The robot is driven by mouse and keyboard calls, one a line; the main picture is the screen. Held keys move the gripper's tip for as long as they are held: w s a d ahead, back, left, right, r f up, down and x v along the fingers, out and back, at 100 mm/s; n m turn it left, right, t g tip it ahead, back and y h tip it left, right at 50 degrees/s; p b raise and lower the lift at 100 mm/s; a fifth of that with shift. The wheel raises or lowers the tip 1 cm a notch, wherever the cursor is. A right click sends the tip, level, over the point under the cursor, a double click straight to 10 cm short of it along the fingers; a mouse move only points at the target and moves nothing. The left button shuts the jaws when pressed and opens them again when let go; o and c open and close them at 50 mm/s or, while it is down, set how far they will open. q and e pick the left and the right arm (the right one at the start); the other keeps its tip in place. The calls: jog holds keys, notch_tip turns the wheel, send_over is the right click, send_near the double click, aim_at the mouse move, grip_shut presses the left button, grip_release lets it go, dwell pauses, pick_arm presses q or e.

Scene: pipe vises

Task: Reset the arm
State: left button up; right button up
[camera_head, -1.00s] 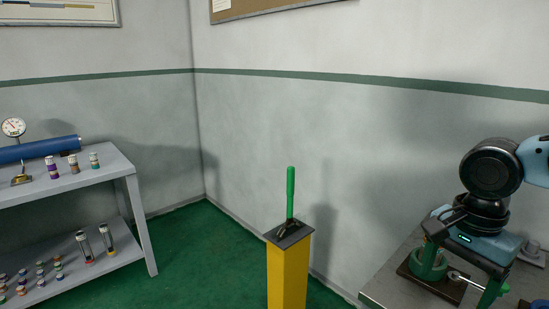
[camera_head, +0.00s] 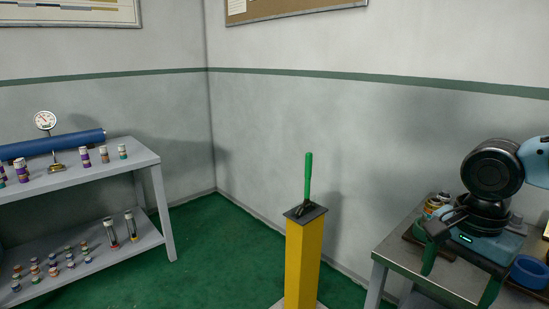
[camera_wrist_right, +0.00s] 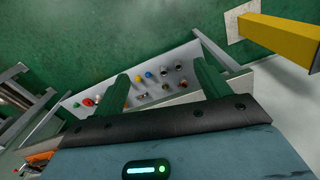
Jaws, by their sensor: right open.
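My right arm comes in from the right edge in the head view. My right gripper (camera_head: 457,288) points down over the grey table at the right, its two green fingers apart. In the right wrist view the gripper (camera_wrist_right: 164,84) is open, with nothing held between its fingers. Past the fingers there is a pale lower shelf with several small coloured items (camera_wrist_right: 150,78), clear of the fingertips. My left arm and gripper are in neither view.
The grey table (camera_head: 400,262) at right holds a blue ring (camera_head: 530,272) and small containers (camera_head: 436,203). A yellow post (camera_head: 303,262) with an upright green lever (camera_head: 308,176) stands mid-view. A grey shelf (camera_head: 160,195) with a blue cylinder stands left. Green floor between them is clear.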

jog(key=s+d+f+n+t+p, duration=0.35)
jog(key=d+f, duration=0.95)
jog(key=d, duration=0.5)
jog(key=s+d+f+n+y+p, duration=0.1)
jog(key=s+d+f+n+p, duration=0.15)
jog(key=s+f, duration=1)
jog(key=s+a+f+n+t+p, duration=0.2)
jog(key=s+a+f+n, duration=0.2)
jog(key=s+a+f, duration=0.6)
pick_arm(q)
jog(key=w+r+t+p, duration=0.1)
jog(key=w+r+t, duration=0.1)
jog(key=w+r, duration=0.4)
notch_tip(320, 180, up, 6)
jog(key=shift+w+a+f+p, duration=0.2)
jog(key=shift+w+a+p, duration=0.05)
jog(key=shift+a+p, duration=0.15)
pick_arm(e)
jog(key=s+a+r+n+t, duration=0.1)
jog(key=a+n, duration=0.1)
jog(key=a, duration=0.8)
jog(key=s+a+r+n+t+y, duration=0.1)
jog(key=s+a+n+t, duration=0.1)
jog(key=a, duration=0.8)
jog(key=shift+s+r, duration=0.3)
jog(key=shift+r, duration=0.1)
